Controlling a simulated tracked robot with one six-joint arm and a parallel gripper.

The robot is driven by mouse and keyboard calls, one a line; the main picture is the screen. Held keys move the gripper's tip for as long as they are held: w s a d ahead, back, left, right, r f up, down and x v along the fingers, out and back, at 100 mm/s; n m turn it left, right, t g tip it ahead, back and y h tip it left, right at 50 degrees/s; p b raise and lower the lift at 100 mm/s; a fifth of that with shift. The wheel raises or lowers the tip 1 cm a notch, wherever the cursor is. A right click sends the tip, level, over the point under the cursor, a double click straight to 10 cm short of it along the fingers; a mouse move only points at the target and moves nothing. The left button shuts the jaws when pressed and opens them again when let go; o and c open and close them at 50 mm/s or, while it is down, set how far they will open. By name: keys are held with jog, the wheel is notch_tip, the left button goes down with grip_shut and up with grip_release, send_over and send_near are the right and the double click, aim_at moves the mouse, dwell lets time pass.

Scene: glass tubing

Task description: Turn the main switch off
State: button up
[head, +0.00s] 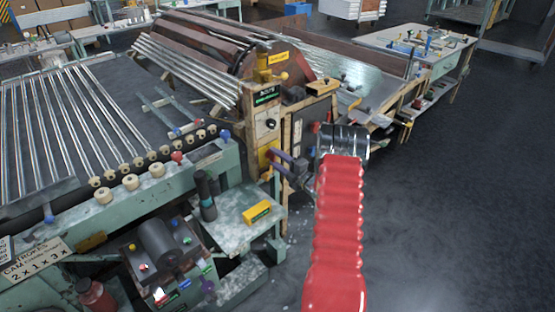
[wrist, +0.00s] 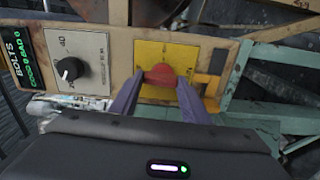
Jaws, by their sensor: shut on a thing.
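The main switch appears to be the red knob (wrist: 161,75) on a yellow plate (wrist: 180,52), seen in the wrist view on a wooden control panel. My gripper (wrist: 160,80) has its two purple fingers on either side of the red knob, shut on it. In the head view my gripper (head: 277,158) reaches left from the end of my red arm to the panel's lower part, by the yellow plate (head: 268,158). The knob itself is hard to make out there, behind the fingers.
A green bench (head: 240,204) with a yellow box stands left of my gripper. Open dark floor (head: 450,200) lies to the right.

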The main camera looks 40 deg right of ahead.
jog(key=shift+a+f+n, duration=0.25)
jog(key=shift+f+n, duration=0.05)
jog(key=shift+n, duration=0.1)
jog(key=o, duration=0.7)
jog(key=shift+c, duration=0.2)
jog(key=o, duration=0.4)
jog(key=shift+d+r, duration=0.15)
jog(key=s, duration=1.3)
jog(key=shift+s+d, duration=0.15)
jog(key=shift+s, duration=0.25)
